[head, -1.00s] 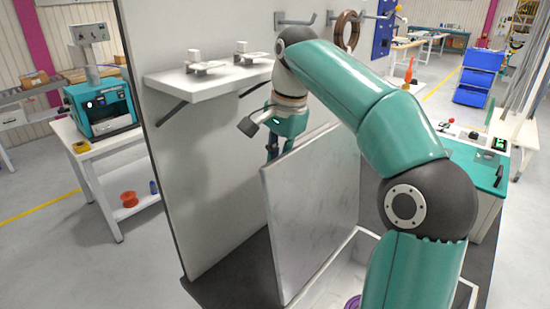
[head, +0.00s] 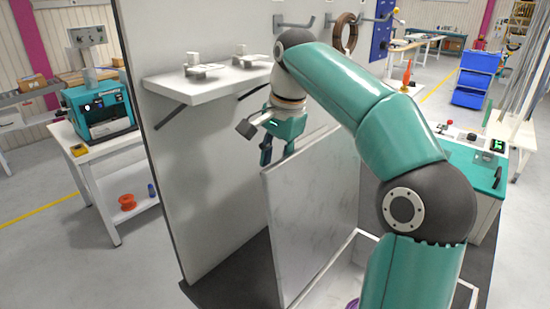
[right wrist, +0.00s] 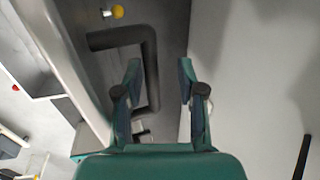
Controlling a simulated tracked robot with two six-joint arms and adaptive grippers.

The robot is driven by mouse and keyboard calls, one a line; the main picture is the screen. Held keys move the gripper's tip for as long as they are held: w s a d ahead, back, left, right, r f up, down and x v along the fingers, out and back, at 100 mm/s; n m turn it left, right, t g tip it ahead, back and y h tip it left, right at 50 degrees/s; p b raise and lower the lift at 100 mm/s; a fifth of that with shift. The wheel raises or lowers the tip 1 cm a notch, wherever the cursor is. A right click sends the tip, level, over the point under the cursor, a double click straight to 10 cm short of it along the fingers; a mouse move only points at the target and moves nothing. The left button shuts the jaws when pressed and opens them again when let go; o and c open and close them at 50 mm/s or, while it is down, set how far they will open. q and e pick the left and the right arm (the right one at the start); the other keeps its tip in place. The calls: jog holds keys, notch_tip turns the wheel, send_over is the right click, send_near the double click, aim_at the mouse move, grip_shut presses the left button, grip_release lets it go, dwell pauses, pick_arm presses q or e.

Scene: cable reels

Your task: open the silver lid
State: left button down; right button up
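The silver lid (head: 312,215) stands upright, swung up on the white bin (head: 342,275) in the head view. My right gripper (head: 272,155) is behind the lid's top edge, between the lid and the white wall panel; the lid hides part of it. In the right wrist view the right gripper (right wrist: 160,75) has its fingers apart. A dark bent bar, seemingly the lid's handle (right wrist: 151,60), shows between the fingers, nearer the left one; contact cannot be told. My left gripper is in neither view.
The white wall panel (head: 215,190) stands close on the left of the lid. A white shelf (head: 225,76) with small fittings juts out above the gripper. A brown ring (head: 345,33) hangs from a hook. A purple thing (head: 353,304) is partly visible in the bin.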

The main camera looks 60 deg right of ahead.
notch_tip(320, 180, up, 7)
jog(key=s, duration=0.1)
jog(key=shift+s+a+r, duration=0.15)
jog(key=shift+s, duration=0.05)
dwell(0.4)
dwell(0.4)
